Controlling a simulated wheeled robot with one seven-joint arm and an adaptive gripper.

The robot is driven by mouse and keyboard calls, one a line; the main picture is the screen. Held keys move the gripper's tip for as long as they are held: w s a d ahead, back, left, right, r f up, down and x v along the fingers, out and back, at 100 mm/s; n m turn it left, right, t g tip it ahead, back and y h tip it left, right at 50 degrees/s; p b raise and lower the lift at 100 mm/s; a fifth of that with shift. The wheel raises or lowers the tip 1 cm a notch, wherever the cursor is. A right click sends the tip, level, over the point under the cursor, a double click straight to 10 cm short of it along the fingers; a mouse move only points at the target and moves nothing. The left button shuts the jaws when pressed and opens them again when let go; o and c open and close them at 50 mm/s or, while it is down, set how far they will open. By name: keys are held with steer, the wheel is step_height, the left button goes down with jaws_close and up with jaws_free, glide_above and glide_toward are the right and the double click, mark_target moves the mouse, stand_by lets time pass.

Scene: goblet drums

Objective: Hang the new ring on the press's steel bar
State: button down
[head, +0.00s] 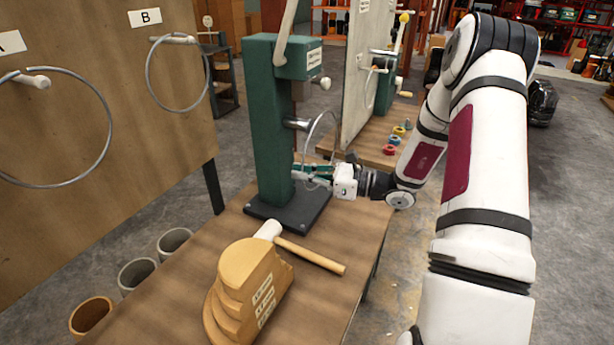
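The press (271,130) is a green column on a dark base plate, standing on the wooden bench. Its short steel bar (297,123) sticks out to the right from the column. A thin metal ring (308,137) stands roughly upright at the bar's free end. The ring and bar overlap in this view, and I cannot tell whether the bar passes through the ring. My gripper (297,172) is at the ring's lower part, below the bar and close to the column. Its fingers are small here, and I cannot tell whether they grip the ring.
A stepped wooden block (247,285) and a white-headed mallet (310,256) lie on the front of the bench (318,300). A board at left carries rings on pegs labelled A and B (145,17). An upright panel (365,70) stands behind my gripper. Open cylinders (138,273) stand below.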

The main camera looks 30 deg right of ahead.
steer(key=w+a+f+b, duration=0.1)
steer(key=w+a+b, duration=0.1)
steer(key=w, duration=0.3)
steer(key=shift+a+f, duration=0.15)
steer(key=shift+a, duration=0.5)
stand_by(0.4)
steer(key=c, duration=1.7)
jaws_free()
steer(key=shift+s, duration=0.1)
